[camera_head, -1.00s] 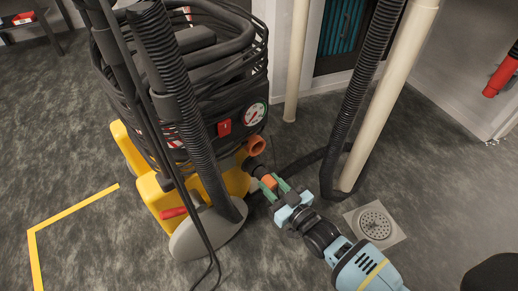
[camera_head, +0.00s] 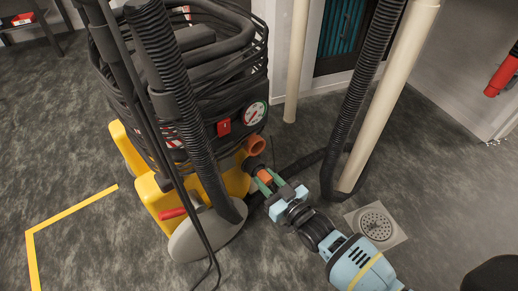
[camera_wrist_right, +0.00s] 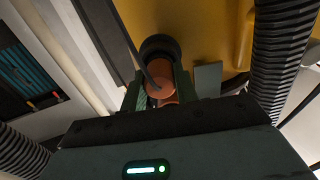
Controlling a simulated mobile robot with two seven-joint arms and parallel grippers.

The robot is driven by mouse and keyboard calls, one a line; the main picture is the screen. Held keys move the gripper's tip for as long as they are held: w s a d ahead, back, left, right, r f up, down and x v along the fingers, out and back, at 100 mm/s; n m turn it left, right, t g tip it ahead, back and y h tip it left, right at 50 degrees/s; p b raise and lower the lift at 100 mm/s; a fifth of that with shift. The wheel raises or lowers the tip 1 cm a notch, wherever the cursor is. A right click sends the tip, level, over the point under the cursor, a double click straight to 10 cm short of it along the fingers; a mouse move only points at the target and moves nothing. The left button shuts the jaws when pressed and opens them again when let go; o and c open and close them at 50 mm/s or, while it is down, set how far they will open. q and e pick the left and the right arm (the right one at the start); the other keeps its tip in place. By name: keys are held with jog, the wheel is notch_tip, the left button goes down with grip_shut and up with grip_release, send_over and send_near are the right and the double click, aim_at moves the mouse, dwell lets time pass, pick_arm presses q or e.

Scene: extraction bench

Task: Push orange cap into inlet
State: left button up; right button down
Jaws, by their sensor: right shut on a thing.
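The orange cap (camera_head: 264,177) is held between the green fingers of my right gripper (camera_head: 268,181), low at the front of the yellow-and-black machine (camera_head: 234,182). The dark round inlet (camera_head: 256,164) is just beyond the cap. In the right wrist view the cap (camera_wrist_right: 163,80) sits between the two fingers, with the black inlet ring (camera_wrist_right: 158,43) directly behind it and lined up with it. The fingers hide part of the cap, and I cannot tell how far it is inside the ring. My left gripper is not in view.
An orange pipe mouth (camera_head: 257,145) sticks out just above the inlet. A black ribbed hose (camera_head: 190,115) runs down the machine's front. Another ribbed hose (camera_head: 352,105) and a cream pipe (camera_head: 385,95) stand to the right. A floor drain (camera_head: 375,222) lies beside my right arm.

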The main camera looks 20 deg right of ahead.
jog(key=shift+w+a, duration=0.1)
jog(key=shift+w, duration=0.25)
jog(key=c, duration=1)
grip_release()
jog(key=shift+s, duration=0.1)
jog(key=p+v, duration=0.3)
jog(key=v, duration=0.4)
jog(key=shift+s, duration=0.3)
jog(key=shift+r, duration=0.1)
